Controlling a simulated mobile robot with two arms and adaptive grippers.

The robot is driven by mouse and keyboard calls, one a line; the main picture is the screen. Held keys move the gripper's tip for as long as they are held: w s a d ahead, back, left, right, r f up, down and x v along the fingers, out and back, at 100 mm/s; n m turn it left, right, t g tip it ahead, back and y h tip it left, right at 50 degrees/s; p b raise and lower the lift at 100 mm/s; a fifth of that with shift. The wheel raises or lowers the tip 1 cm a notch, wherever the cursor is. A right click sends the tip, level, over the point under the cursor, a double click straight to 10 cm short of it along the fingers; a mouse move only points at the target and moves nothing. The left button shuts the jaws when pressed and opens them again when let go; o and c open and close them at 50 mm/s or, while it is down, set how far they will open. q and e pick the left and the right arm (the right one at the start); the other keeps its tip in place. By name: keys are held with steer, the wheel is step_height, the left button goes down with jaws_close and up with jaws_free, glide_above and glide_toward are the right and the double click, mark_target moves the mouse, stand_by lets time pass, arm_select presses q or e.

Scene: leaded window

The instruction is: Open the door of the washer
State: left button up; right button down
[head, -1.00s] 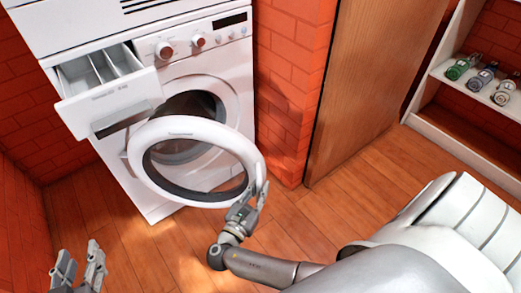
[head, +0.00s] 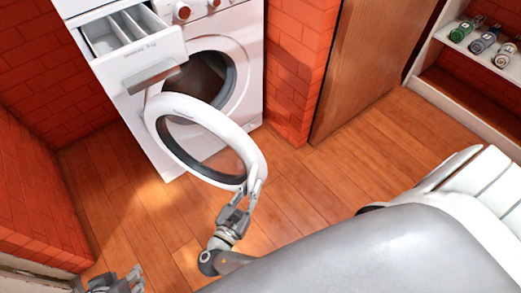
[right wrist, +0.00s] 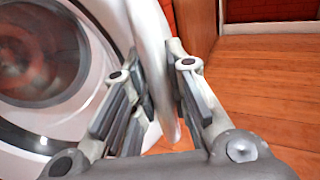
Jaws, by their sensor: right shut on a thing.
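The white washer (head: 242,100) stands against the brick wall with its round door (head: 253,152) swung well away from the drum opening (head: 205,78). My right gripper (head: 250,190) is shut on the door's rim at its lower right edge. In the right wrist view the door rim (right wrist: 153,60) runs between the two fingers of my right gripper (right wrist: 165,100), with the washer front and dark drum opening (right wrist: 40,50) to the left. My left gripper (head: 125,282) is low at the left bottom edge, partly cut off, away from the washer; its finger state is unclear.
The detergent drawer (head: 140,50) is pulled out above the door's left side. A wooden door panel (head: 365,60) and a white shelf (head: 460,100) with several small jars (head: 485,42) stand to the right. The wooden floor (head: 310,195) in front is clear.

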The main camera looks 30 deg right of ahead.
steer(key=shift+w+v, duration=0.25)
steer(key=shift+v, duration=1.25)
steer(key=shift+a, duration=0.15)
steer(key=c, duration=1.4)
jaws_free()
steer(key=shift+r, duration=0.1)
steer(key=shift+r, duration=4.85)
